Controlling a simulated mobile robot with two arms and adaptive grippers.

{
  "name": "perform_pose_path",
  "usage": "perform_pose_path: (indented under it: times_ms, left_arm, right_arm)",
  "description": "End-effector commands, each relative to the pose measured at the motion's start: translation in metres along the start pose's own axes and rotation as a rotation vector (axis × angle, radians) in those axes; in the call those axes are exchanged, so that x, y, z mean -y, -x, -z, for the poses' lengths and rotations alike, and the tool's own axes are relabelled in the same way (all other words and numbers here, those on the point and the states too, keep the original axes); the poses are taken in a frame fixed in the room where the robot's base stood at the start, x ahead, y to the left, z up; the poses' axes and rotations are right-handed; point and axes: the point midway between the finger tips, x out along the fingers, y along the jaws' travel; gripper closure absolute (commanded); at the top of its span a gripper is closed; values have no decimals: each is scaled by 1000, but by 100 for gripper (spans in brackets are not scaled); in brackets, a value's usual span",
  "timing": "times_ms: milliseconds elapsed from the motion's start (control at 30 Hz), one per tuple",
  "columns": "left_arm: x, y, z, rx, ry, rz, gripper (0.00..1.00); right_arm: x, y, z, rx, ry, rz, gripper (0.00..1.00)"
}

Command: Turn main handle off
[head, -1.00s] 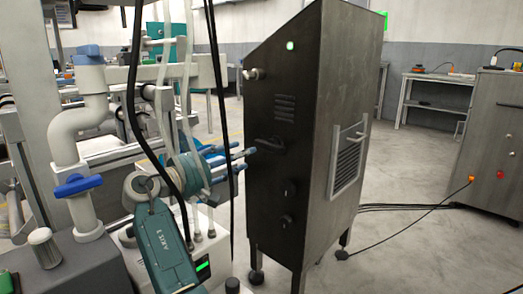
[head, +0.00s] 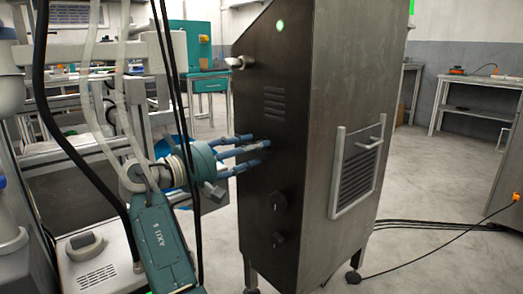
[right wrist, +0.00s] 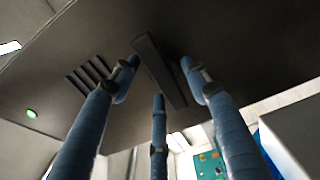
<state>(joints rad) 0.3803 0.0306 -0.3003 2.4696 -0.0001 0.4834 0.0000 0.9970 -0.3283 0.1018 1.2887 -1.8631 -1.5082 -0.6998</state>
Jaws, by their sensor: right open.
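The main handle (right wrist: 157,70) is a dark bar on the front of the dark metal cabinet (head: 255,200). In the right wrist view it runs slantwise between the fingertips of my right gripper (right wrist: 160,82). In the head view the right gripper (head: 256,150), with blue fingers on a teal wrist, reaches the cabinet front and hides the handle. The fingers are open and spread around the bar. I cannot tell whether any finger touches it. My left gripper is not in view.
A green light (head: 280,25) glows high on the cabinet, near vent slots (head: 275,103). Two dark knobs, one of them higher (head: 277,202), sit below the gripper. A side grille with a frame (head: 357,170) faces right. Black cables (head: 440,225) lie on the floor to the right.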

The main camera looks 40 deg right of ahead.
Motion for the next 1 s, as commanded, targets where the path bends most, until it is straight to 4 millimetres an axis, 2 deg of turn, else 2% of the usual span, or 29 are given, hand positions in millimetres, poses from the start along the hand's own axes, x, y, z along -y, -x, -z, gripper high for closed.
perform_pose_path:
  times_ms: [333, 500, 767, 1000]
  left_arm:
    - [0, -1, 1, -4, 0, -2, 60]
    - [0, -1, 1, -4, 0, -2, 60]
    - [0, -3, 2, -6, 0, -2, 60]
    - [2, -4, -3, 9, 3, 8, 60]
  right_arm:
    - [0, 2, 0, 0, 0, 0, 56]
    - [-1, 1, 0, 0, -1, -2, 90]
    - [-3, 1, 0, -1, -18, -5, 90]
    - [-6, 0, -1, -2, -116, -9, 90]
